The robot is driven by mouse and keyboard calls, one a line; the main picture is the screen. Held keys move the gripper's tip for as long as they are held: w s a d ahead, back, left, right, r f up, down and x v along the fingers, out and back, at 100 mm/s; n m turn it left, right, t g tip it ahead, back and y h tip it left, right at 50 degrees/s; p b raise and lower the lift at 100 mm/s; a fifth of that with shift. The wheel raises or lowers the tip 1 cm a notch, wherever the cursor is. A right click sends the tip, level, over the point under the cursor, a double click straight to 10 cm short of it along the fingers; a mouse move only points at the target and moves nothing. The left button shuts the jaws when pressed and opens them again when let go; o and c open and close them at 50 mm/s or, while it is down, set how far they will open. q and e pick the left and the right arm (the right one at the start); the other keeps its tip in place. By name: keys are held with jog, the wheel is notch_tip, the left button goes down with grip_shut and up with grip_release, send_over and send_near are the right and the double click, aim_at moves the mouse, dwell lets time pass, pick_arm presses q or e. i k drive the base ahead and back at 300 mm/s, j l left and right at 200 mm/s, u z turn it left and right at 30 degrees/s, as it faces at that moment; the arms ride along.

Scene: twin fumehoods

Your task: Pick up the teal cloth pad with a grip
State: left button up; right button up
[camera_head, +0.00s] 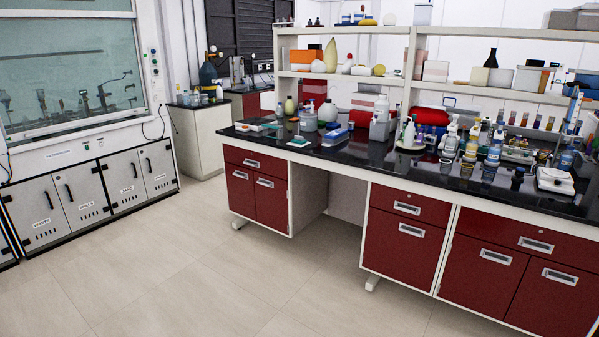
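A small flat teal and white item (299,141) lies near the front edge at the left end of the black bench top (345,157). More small flat items with teal on them (262,121) lie behind it to the left. They are too small here to tell which one is the teal cloth pad. Neither of my grippers shows in the head view.
The bench has red drawers (404,233) and an open knee space. Bottles and jars crowd its top, with a shelf rack (343,77) behind. A fumehood (75,80) stands at the left. The tiled floor (200,270) in front is clear.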

aim_at(298, 140)
jog(key=i, duration=2.75)
jog(key=i+z, duration=0.25)
jog(key=i, duration=0.2)
jog(key=i+j+z, duration=0.25)
jog(key=i, duration=0.2)
jog(key=i+j+z, duration=0.25)
jog(key=i, duration=0.15)
jog(key=i+j+z, duration=0.25)
jog(key=i, duration=0.2)
